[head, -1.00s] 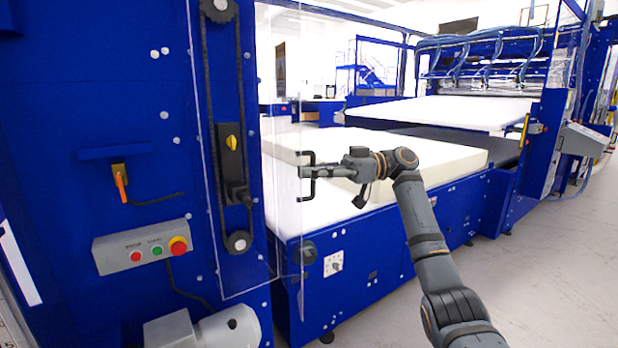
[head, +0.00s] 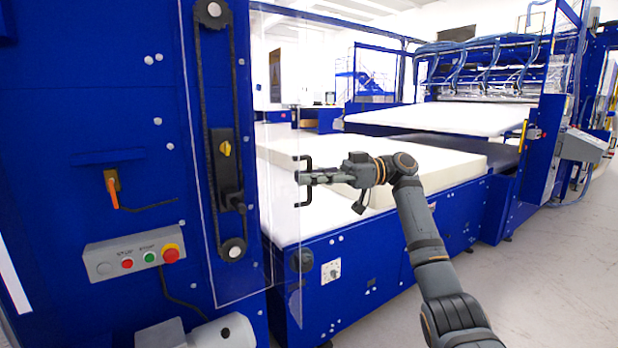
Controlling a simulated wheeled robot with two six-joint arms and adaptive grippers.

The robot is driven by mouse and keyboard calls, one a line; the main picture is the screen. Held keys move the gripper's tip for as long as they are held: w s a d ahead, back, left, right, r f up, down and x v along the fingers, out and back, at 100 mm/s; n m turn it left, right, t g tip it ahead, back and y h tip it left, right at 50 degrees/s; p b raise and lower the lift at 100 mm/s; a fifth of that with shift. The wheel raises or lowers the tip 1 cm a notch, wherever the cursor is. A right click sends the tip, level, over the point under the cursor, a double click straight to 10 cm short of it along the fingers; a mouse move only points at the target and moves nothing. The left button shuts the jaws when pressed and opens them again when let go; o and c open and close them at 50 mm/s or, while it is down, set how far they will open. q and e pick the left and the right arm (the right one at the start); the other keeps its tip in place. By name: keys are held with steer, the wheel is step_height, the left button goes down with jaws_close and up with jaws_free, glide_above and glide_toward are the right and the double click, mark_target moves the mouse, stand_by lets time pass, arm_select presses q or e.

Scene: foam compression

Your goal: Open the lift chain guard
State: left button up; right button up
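The lift chain guard (head: 272,215) is a clear panel in front of the black chain on the blue cabinet. Its right part reaches past the cabinet's right edge, over the view of the foam table. A black bracket-shaped handle (head: 303,161) sits near its right edge. My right gripper (head: 310,178) is at the handle's upright bar, coming from the right, with its fingers close together around it. It looks shut on the handle, though the fingertips are small. The chain (head: 203,120) and its upper and lower sprockets show through the panel. My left gripper is not in view.
A control box (head: 135,256) with buttons and an orange-handled lever (head: 113,190) sit on the cabinet, left of the guard. A grey motor (head: 205,335) is below. Foam slabs (head: 440,160) lie behind my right arm. Open floor is at right.

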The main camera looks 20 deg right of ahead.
steer(key=s+d, duration=0.2)
steer(key=d, duration=1)
steer(key=shift+a+f, duration=0.1)
